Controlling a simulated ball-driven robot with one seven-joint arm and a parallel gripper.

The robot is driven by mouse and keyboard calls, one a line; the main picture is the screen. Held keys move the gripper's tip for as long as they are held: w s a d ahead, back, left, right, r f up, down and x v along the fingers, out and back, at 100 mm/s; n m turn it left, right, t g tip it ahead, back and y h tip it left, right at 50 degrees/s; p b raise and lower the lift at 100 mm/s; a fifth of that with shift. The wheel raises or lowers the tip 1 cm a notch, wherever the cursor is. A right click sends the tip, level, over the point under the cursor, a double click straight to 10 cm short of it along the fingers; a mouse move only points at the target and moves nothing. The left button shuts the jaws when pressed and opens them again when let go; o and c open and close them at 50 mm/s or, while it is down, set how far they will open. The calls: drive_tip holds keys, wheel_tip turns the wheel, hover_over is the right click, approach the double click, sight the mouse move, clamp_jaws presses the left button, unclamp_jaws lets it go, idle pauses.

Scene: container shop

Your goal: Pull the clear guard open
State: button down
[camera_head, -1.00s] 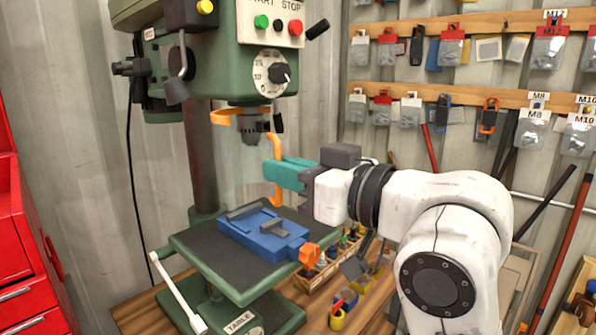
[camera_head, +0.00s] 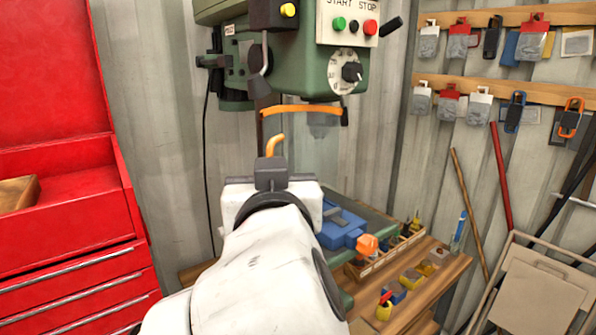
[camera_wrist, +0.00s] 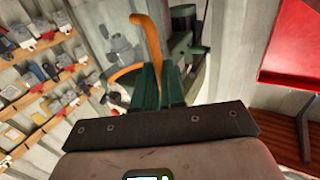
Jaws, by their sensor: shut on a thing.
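The clear guard (camera_head: 322,160) hangs from an orange band (camera_head: 302,109) under the green drill press head in the head view. It is see-through and its edges are faint. Its orange handle (camera_head: 275,144) shows above my wrist, left of the chuck area. In the wrist view the handle (camera_wrist: 148,38) rises between my gripper's (camera_wrist: 158,78) green fingers, which are shut on it. The grey chuck (camera_wrist: 119,49) stands just left of the handle there. In the head view my own arm hides the fingers and the handle's lower part.
A blue vise (camera_head: 340,228) with an orange knob sits on the press table, partly behind my arm. A red tool cabinet (camera_head: 75,265) stands at the left. A wooden bench (camera_head: 440,280) with small parts lies at the right, beside leaning boards.

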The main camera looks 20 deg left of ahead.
drive_tip(key=a+m+t+h+b, duration=0.1)
drive_tip(key=a+m+h, duration=0.2)
drive_tip(key=a, duration=0.3)
drive_tip(key=shift+w+a+h+b, duration=0.2)
drive_tip(key=shift+h+b, duration=0.1)
drive_tip(key=shift+h, duration=0.5)
drive_tip(key=shift+f, duration=0.1)
drive_tip(key=c, duration=1.2)
unclamp_jaws()
drive_tip(key=s+d+b, duration=0.1)
drive_tip(key=s+b, duration=0.1)
drive_tip(key=s, duration=0.8)
drive_tip(key=shift+s, duration=0.35)
